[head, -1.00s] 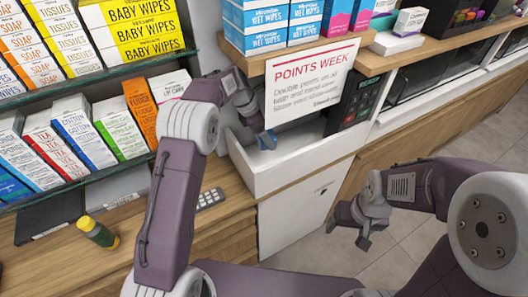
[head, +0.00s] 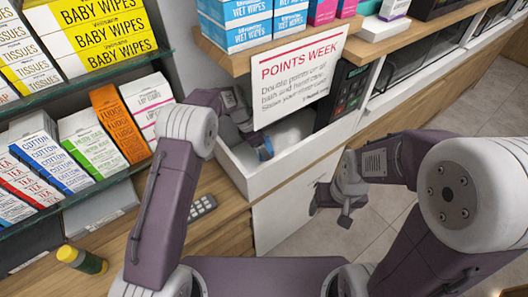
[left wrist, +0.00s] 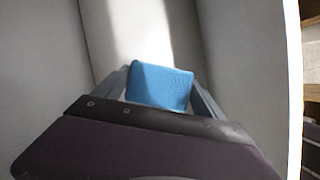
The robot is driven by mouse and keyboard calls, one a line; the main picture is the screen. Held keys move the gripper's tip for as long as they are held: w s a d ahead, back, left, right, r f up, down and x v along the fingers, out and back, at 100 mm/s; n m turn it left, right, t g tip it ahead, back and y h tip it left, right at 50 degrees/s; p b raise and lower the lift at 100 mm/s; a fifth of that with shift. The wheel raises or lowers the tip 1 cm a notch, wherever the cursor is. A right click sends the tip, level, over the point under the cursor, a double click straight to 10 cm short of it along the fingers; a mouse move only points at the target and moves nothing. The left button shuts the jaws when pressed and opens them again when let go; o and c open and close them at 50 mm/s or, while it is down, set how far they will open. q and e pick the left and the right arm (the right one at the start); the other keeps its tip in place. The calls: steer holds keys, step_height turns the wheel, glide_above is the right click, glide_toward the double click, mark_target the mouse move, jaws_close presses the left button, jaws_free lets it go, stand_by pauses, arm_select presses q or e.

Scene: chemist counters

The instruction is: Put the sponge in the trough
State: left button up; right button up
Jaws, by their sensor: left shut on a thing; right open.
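The blue sponge (left wrist: 160,87) is between the fingers of my left gripper (left wrist: 165,82), which is shut on it. In the head view the sponge (head: 266,148) shows as a small blue patch at the fingertips, partly hidden by the gripper. The white trough (head: 290,168) is a deep open box set in the counter below the sign. My left gripper (head: 255,145) is down inside it, between its walls. In the left wrist view the pale trough walls (left wrist: 245,60) surround the sponge; I cannot tell whether it touches the floor. My right gripper (head: 332,207) is open and empty, out over the floor.
A "Points Week" sign (head: 296,75) hangs just above the trough, close to my left wrist. A dark card terminal (head: 347,92) is behind it. A green bottle with a yellow cap (head: 82,260) and a grey remote (head: 202,207) lie on the wooden counter. Boxed goods fill the left shelves.

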arm_select(q)
steer(key=f, duration=0.3)
steer(key=shift+s+d+f, duration=0.1)
steer(key=shift+s+f, duration=0.1)
steer(key=shift+w, duration=0.1)
steer(key=shift+f, duration=0.15)
steer(key=o, duration=1.3)
steer(key=shift+c, duration=0.2)
steer(key=shift+r, duration=0.35)
steer(key=v, duration=1.1)
steer(key=shift+a+r, duration=0.25)
